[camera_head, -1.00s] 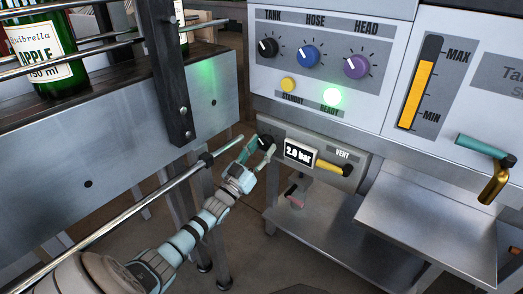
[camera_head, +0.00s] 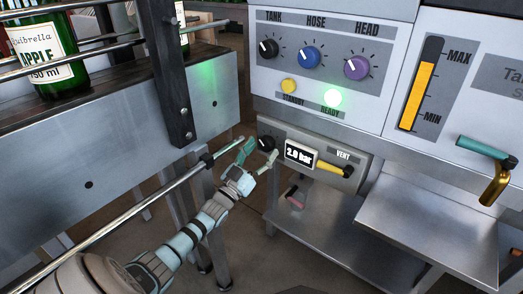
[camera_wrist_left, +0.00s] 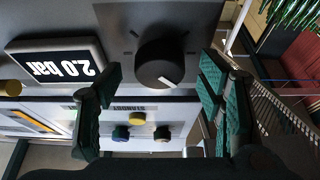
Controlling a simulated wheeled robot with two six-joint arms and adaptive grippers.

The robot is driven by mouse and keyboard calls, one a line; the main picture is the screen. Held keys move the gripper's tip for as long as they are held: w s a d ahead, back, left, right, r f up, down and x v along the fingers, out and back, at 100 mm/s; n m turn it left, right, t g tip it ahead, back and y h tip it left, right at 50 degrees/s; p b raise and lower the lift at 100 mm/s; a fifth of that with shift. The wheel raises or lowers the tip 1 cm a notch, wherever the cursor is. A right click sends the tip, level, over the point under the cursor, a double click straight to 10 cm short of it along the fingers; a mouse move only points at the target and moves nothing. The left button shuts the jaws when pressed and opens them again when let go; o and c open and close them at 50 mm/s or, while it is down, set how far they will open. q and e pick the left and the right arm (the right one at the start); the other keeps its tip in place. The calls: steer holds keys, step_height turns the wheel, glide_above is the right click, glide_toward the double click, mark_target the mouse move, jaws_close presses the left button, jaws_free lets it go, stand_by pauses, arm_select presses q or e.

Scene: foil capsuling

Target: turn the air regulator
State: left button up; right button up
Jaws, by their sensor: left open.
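The air regulator is a black round knob (camera_head: 266,143) with a white mark, on the grey panel left of the display (camera_head: 299,153) reading 2.0 bar. In the left wrist view the knob (camera_wrist_left: 163,64) faces me, its mark toward the lower right in that picture. My left gripper (camera_head: 261,149) is open in front of the knob, one teal finger to each side. In the left wrist view the fingers (camera_wrist_left: 160,84) stand apart from the knob with gaps on both sides. My right gripper is not in view.
A yellow vent lever (camera_head: 333,168) sits right of the display. Above are TANK, HOSE and HEAD knobs (camera_head: 309,57) and a lit green READY lamp (camera_head: 332,98). A metal rail (camera_head: 135,205) runs close beside my left arm. A steel shelf (camera_head: 425,230) juts out at the right.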

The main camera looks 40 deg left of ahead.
arm_select(q)
steer(key=v, duration=0.7)
steer(key=shift+f, duration=0.1)
